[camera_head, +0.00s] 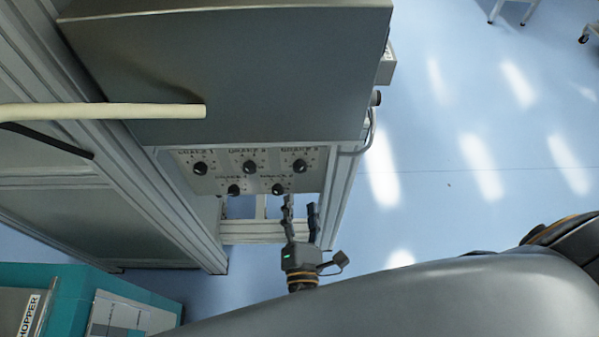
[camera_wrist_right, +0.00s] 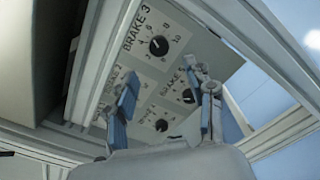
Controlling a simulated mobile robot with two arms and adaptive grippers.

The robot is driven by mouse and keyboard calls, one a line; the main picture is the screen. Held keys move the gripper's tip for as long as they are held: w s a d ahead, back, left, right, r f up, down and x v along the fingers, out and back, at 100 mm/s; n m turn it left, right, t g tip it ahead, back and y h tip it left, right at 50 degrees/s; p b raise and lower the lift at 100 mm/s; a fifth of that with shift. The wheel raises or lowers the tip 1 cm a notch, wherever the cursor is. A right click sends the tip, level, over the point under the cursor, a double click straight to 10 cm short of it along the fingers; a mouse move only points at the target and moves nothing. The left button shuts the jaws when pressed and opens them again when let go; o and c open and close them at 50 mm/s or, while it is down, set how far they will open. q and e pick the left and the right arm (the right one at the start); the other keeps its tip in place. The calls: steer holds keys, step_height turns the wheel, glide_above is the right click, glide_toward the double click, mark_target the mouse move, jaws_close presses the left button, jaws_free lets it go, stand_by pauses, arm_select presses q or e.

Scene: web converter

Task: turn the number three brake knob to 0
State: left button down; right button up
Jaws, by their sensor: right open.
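The brake 3 knob (camera_head: 300,166) is a round black knob at the right end of the top row on a light grey panel (camera_head: 262,184). It also shows near the top in the right wrist view (camera_wrist_right: 158,45), beside its "BRAKE 3" label and a ring of numbers. I cannot tell surely which number its mark points at. My right gripper (camera_head: 301,205) is open and empty, below the panel in the head view and apart from the brake 3 knob. In the wrist view its two fingers (camera_wrist_right: 160,84) stand apart, partly covering the panel. My left gripper is not in view.
Other black knobs sit close by, including the lower right one (camera_head: 278,189) and the brake 2 knob (camera_head: 250,167). A large grey housing (camera_head: 230,70) overhangs the panel. A metal frame post (camera_head: 338,205) stands to the right. Open blue floor (camera_head: 460,190) lies further right.

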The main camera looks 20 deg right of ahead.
mark_target(299, 171)
steer(key=p+x, duration=0.1)
steer(key=x, duration=0.8)
jaws_close()
